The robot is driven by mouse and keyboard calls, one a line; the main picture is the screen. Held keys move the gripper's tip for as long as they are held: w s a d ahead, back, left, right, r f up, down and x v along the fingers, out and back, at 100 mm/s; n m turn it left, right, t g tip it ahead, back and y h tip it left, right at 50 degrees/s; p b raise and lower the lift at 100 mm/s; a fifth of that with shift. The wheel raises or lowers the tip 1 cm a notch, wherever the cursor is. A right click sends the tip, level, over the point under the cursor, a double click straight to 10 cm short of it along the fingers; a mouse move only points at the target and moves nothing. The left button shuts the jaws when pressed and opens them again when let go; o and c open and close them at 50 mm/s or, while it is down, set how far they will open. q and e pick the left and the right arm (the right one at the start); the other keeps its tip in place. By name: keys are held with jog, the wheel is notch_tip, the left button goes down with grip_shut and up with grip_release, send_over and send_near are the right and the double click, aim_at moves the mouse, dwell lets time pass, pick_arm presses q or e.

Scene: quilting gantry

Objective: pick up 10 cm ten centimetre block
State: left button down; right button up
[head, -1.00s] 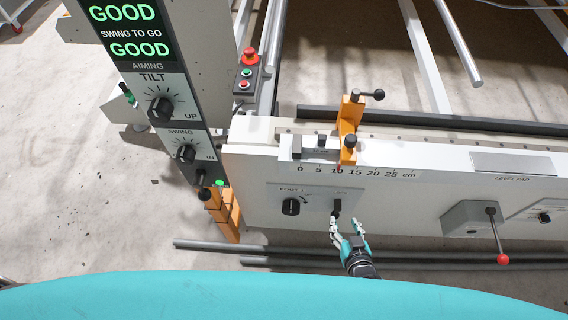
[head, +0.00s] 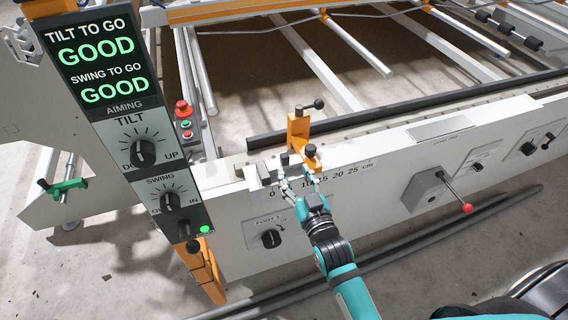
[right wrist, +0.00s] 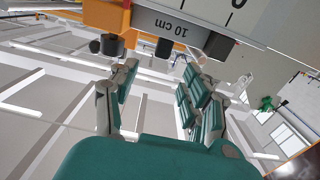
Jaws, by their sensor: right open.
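The 10 cm block (head: 264,172) is a grey bar lying on the white beam's top edge, above the centimetre scale, with a black knob (head: 284,159) on it. In the right wrist view the block (right wrist: 166,24) shows its "10 cm" lettering upside down at the top. An orange clamp (head: 298,130) stands at the block's right end. My right gripper (head: 298,182) is open and empty just in front of the block, partly covering it and the scale. Its spread fingers (right wrist: 160,72) point at the block; I see no grip on it. My left gripper is out of view.
A dark panel (head: 97,52) with TILT and SWING dials stands at the left, reading GOOD twice. A red-knobbed lever (head: 467,208) sticks out from the beam at the right. Grey tubes (head: 400,252) lie on the floor below.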

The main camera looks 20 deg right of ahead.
aim_at(286, 158)
jog(key=w, duration=0.7)
jog(key=shift+w+a+f, duration=0.2)
jog(key=shift+w+f, duration=0.05)
jog(key=shift+f, duration=0.05)
grip_shut()
jog(key=shift+r, duration=0.1)
